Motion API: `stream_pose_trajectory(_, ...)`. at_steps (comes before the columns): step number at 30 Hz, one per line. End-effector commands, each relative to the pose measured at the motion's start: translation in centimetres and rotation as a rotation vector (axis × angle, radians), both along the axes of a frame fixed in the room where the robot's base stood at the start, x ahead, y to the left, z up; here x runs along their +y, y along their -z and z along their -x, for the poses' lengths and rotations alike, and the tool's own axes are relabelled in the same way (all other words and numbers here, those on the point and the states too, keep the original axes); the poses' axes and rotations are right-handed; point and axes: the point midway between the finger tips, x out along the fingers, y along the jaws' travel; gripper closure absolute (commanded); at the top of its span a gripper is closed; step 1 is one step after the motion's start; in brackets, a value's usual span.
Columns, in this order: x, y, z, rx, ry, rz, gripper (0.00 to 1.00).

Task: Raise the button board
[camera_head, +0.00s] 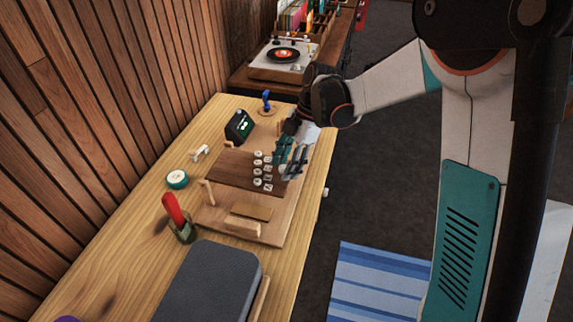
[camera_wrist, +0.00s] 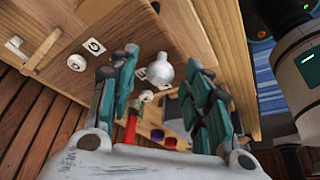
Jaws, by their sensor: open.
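The button board (camera_head: 228,168) is a dark brown wooden panel on a lighter wooden base (camera_head: 215,222) on the workbench. In the wrist view, a white button (camera_wrist: 76,62) with a dark mark shows left of my fingers. My gripper (camera_head: 292,160) is at the board's right side, close beside the buttons. In the wrist view my gripper (camera_wrist: 162,62) has its teal fingers spread apart, with a pale rounded knob (camera_wrist: 160,71) visible between them. I cannot tell whether the fingers touch the board; its right edge is partly hidden by them.
A small dark display (camera_head: 239,126) and a blue-topped peg (camera_head: 266,101) stand behind the board. The plank wall borders the left.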

Motion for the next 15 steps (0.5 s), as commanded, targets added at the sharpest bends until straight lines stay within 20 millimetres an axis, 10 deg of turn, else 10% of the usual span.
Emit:
stream_pose_trajectory(7, 0.02, 0.01, 0.0, 0.0, 0.0, 0.0, 0.55)
stream_pose_trajectory(13, 0.02, 0.01, 0.0, 0.0, 0.0, 0.0, 1.0)
stream_pose_trajectory(15, 0.01, 0.01, -0.02, 0.0, 0.0, 0.0, 1.0)
